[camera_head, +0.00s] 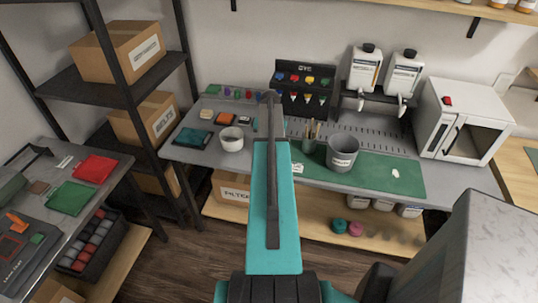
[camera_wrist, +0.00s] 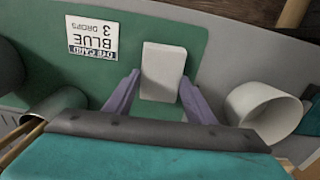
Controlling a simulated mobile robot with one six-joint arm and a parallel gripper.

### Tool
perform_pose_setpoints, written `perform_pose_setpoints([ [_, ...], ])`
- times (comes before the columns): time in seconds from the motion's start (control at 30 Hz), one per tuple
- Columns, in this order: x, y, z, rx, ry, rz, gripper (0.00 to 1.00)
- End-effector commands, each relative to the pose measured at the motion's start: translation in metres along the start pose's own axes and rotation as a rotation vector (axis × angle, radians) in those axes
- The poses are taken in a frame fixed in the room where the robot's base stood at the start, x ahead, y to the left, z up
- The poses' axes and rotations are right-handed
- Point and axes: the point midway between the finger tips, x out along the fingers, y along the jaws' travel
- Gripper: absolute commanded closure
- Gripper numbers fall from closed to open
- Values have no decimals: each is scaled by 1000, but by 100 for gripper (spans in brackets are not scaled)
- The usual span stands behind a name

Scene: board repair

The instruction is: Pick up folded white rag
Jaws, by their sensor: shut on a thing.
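The folded white rag (camera_wrist: 163,72) is a pale, upright-looking block in the middle of the wrist view. My gripper (camera_wrist: 160,82) has its two purple-grey fingers on either side of it, shut on it. Green mat surface shows behind the rag; I cannot tell whether the rag still touches it. In the head view my teal arm hides the rag and the fingers.
A white bowl (camera_wrist: 265,112) stands close on the right in the wrist view. A "DYE CARD BLUE 3 DROPS" card (camera_wrist: 91,37) lies on the green mat (camera_head: 375,163). A grey bucket (camera_head: 342,155) and a small white item (camera_head: 396,173) are farther right in the head view.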

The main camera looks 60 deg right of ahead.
Motion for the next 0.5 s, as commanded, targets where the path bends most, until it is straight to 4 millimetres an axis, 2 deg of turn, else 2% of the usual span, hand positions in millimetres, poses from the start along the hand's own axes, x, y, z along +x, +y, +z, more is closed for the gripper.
perform_pose_setpoints([
  [0.27, -4, 0, 0, 0, 0, 0, 71],
  [0.5, -18, 0, 0, 0, 1, 0, 71],
])
